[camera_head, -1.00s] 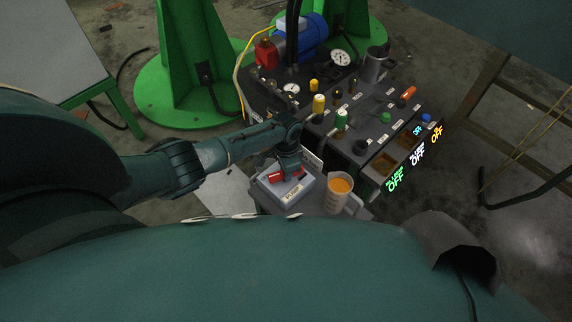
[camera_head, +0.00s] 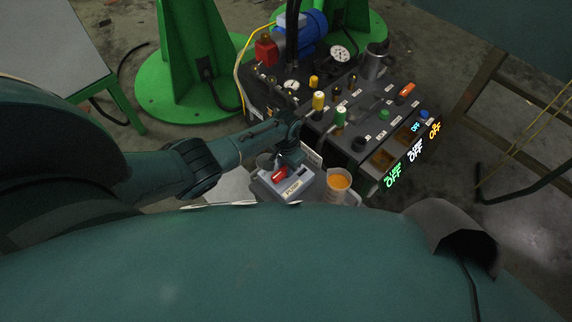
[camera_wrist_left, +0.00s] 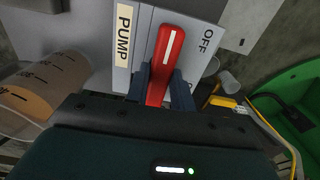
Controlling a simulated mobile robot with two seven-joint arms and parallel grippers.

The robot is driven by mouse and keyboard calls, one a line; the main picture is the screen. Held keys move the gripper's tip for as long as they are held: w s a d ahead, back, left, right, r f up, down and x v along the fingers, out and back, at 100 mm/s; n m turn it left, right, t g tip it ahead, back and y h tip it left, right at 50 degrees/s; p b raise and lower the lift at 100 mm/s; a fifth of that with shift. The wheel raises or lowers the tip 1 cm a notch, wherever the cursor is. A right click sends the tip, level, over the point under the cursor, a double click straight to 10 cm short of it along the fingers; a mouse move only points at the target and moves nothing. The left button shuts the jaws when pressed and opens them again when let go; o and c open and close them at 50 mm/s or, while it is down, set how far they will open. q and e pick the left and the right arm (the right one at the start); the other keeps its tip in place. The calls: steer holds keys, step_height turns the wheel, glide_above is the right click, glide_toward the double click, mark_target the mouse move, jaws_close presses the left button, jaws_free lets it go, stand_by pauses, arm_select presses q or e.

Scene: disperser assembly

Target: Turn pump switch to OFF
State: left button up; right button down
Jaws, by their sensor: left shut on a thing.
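The pump switch is a pale box with a PUMP label and a red handle. The box (camera_head: 293,197) sits in the lower middle of the head view, with the handle (camera_head: 279,173) on top. My left gripper (camera_head: 285,164) reaches down onto the handle from above and partly hides it. In the left wrist view, its dark fingers (camera_wrist_left: 161,84) are shut on the red handle (camera_wrist_left: 170,47), one on each side. The handle's white stripe lies between the PUMP label (camera_wrist_left: 123,35) and the OFF mark (camera_wrist_left: 208,40). My right gripper is not in view.
A beaker of orange liquid (camera_head: 338,183) stands close to the right of the switch box. Behind is a black panel with knobs (camera_head: 359,144) and lit OFF readouts (camera_head: 416,153). A blue motor (camera_head: 309,24) and green stands (camera_head: 186,75) are farther back.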

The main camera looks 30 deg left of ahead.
arm_select(q)
steer(key=o, duration=1)
steer(key=shift+r, duration=0.1)
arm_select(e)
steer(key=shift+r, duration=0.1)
arm_select(q)
steer(key=shift+r+p, duration=0.3)
step_height(320, 180, up, 12)
steer(key=p, duration=0.6)
steer(key=shift+r+p, duration=0.2)
steer(key=shift+p, duration=0.15)
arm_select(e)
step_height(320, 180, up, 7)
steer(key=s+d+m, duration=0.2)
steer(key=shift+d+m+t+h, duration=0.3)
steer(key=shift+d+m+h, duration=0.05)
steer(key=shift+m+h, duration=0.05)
